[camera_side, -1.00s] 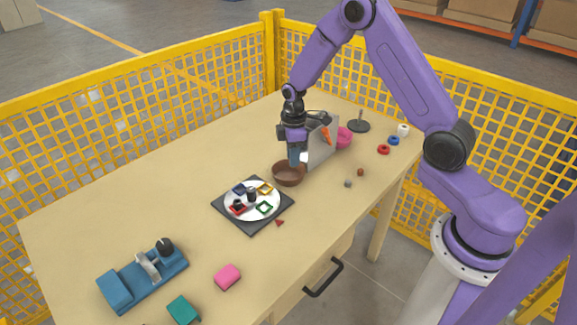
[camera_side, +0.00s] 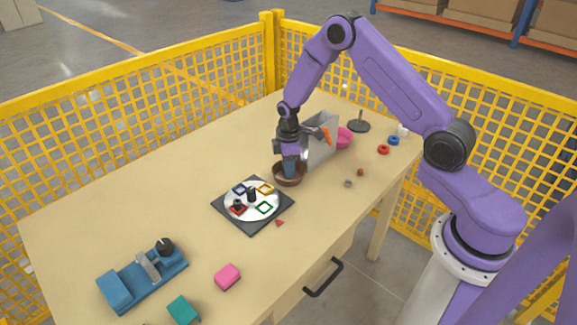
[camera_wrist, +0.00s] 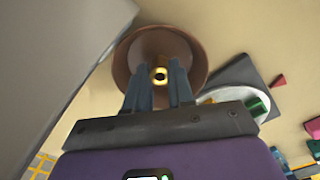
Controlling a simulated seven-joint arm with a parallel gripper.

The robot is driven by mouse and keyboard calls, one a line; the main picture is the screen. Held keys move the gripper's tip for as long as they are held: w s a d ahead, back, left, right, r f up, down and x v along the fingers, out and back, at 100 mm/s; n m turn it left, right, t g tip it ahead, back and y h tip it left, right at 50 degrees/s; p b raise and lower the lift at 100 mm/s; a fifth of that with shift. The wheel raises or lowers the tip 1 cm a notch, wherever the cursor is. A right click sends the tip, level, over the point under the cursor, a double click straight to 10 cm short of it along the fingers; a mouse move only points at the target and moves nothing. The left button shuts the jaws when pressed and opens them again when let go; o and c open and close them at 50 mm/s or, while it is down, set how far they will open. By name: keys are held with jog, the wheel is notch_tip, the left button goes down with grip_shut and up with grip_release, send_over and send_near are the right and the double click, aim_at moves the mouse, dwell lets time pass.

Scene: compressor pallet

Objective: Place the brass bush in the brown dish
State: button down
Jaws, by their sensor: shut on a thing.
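The brown dish (camera_side: 289,180) stands on the table beside the grey box, and it shows in the wrist view (camera_wrist: 197,64) below my fingers. My gripper (camera_side: 289,172) points down with its fingertips at the dish. The brass bush (camera_wrist: 160,75) is a small gold ring between my fingertips in the wrist view, and my gripper is shut on it. It is over the inside of the dish; I cannot tell if it touches the bottom. In the side view the bush is hidden by the fingers and the dish.
A grey box (camera_side: 320,146) stands close on the right of my gripper. A white plate with coloured frames (camera_side: 264,203) lies on a dark square board in front. A blue fixture (camera_side: 143,277) and pink block (camera_side: 228,277) are nearer. The left of the table is clear.

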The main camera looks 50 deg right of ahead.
jog(key=c, duration=1)
grip_release()
notch_tip(320, 180, up, 12)
jog(key=shift+r, duration=0.15)
jog(key=s+a+r, duration=0.4)
jog(key=s+a, duration=0.2)
jog(key=s, duration=0.2)
jog(key=s+a+r, duration=0.4)
jog(key=s+a, duration=0.2)
jog(key=s, duration=0.2)
jog(key=shift+n, duration=0.8)
jog(key=s, duration=0.6)
jog(key=s+d+r, duration=0.1)
jog(key=s, duration=0.6)
jog(key=s+d+r, duration=0.1)
jog(key=s, duration=0.5)
jog(key=shift+s+d+r, duration=0.1)
jog(key=shift+s, duration=0.25)
